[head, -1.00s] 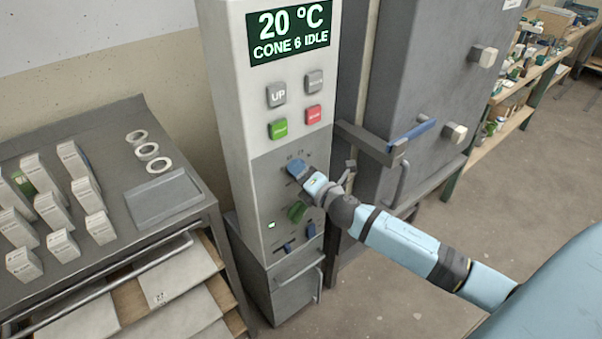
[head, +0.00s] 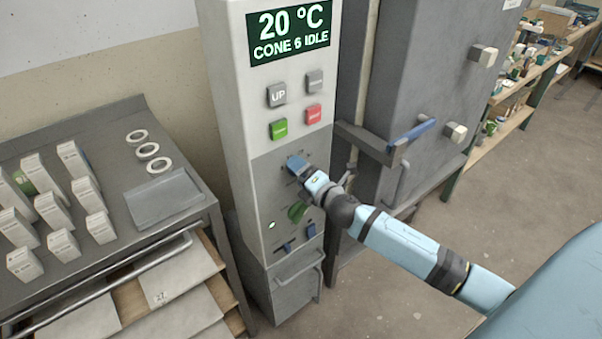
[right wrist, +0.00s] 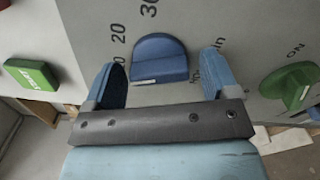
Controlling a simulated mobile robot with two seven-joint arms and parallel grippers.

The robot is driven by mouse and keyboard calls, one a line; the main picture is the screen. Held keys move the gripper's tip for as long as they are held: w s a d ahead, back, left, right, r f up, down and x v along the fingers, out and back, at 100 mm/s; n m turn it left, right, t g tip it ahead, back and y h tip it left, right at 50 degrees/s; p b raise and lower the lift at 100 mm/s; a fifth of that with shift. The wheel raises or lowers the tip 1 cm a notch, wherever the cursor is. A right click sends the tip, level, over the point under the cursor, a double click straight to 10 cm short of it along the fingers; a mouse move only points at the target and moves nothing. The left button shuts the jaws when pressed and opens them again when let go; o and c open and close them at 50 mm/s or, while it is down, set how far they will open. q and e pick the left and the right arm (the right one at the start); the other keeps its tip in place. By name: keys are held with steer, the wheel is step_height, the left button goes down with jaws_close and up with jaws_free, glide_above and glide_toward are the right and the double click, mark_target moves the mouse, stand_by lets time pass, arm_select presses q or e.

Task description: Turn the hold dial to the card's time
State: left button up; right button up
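The hold dial, a blue rounded knob (right wrist: 160,58), sits on the kiln controller's grey panel (right wrist: 205,25) with numbers printed around it; 20 and part of a 30 show. My right gripper (right wrist: 163,78) is open, with one blue finger on each side of the knob and a gap showing at both. In the head view my right gripper (head: 299,170) is at the upper part of the grey panel and largely hides the knob. I cannot make out a card with a time. My left gripper is not in view.
A green dial (head: 297,211) sits below my gripper, with blue switches (head: 285,246) lower down. UP, green and red buttons (head: 313,114) are above. The screen (head: 288,33) reads 20 °C, CONE 6 IDLE. A kiln handle (head: 412,134) is to the right, a grey cart (head: 110,185) to the left.

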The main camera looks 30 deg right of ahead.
steer(key=shift+s, duration=0.1)
arm_select(q)
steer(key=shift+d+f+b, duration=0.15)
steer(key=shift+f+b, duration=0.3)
steer(key=shift+b, duration=0.2)
arm_select(e)
steer(key=s+d, duration=0.1)
steer(key=s, duration=1.2)
steer(key=shift+s, duration=0.3)
steer(key=s+a+f+m+g+y, duration=0.1)
steer(key=s+a+f+m+g, duration=0.3)
steer(key=s+a+f+m, duration=0.45)
steer(key=s+a+f+m+g+y, duration=0.1)
steer(key=s+a+f+m+g, duration=0.3)
steer(key=a+f+m, duration=0.7)
arm_select(q)
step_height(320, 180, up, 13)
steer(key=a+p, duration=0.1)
steer(key=p, duration=1.4)
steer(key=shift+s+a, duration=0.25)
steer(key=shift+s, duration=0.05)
arm_select(e)
step_height(320, 180, up, 14)
steer(key=s+d+t, duration=0.1)
steer(key=d, duration=0.1)
steer(key=shift+s+f+m, duration=0.25)
steer(key=shift+s+m, duration=0.1)
steer(key=shift+m, duration=0.1)
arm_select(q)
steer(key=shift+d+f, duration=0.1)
